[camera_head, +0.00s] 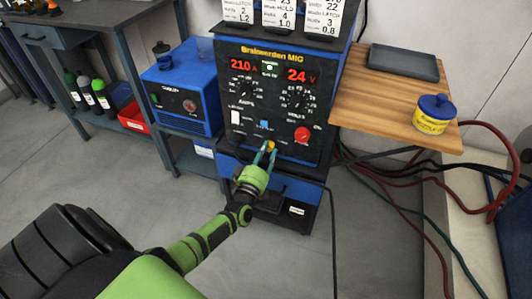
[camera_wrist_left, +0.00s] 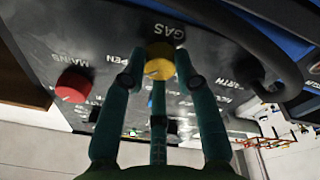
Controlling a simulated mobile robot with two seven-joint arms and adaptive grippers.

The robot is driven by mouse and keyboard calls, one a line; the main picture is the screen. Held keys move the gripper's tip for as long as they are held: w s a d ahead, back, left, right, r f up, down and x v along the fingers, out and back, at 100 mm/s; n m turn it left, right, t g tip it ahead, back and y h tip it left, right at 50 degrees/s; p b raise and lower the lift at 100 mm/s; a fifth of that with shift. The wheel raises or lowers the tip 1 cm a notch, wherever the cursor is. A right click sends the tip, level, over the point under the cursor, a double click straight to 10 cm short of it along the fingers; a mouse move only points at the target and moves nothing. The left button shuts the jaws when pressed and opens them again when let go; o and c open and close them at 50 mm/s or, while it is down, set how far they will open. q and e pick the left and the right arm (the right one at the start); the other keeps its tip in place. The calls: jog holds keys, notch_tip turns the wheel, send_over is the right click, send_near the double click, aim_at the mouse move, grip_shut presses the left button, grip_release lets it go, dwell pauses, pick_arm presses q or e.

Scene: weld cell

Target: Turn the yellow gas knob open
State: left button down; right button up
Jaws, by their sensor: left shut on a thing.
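The yellow gas knob (camera_wrist_left: 160,62) sits on the dark front panel of the welder, beside the word GAS in the left wrist view. In the head view the knob (camera_head: 271,145) shows small, low on the panel. My left gripper (camera_wrist_left: 160,72) is shut on the knob, with its dark green fingers around it. In the head view the left gripper (camera_head: 264,158) reaches the panel from below. The fingers hide part of the knob. My right gripper is in neither view.
A red knob (camera_head: 302,134), a blue button (camera_head: 264,125) and a white switch (camera_head: 235,117) are near on the panel. A dark cable (camera_wrist_left: 250,45) curves close to the fingers. A wooden shelf (camera_head: 385,105) with a yellow tub (camera_head: 433,117) juts out at right.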

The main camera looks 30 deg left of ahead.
pick_arm(q)
jog(key=c, duration=0.9)
grip_release()
jog(key=shift+a+r, duration=0.15)
jog(key=shift+a, duration=0.1)
jog(key=shift+d, duration=0.15)
jog(key=v, duration=1.2)
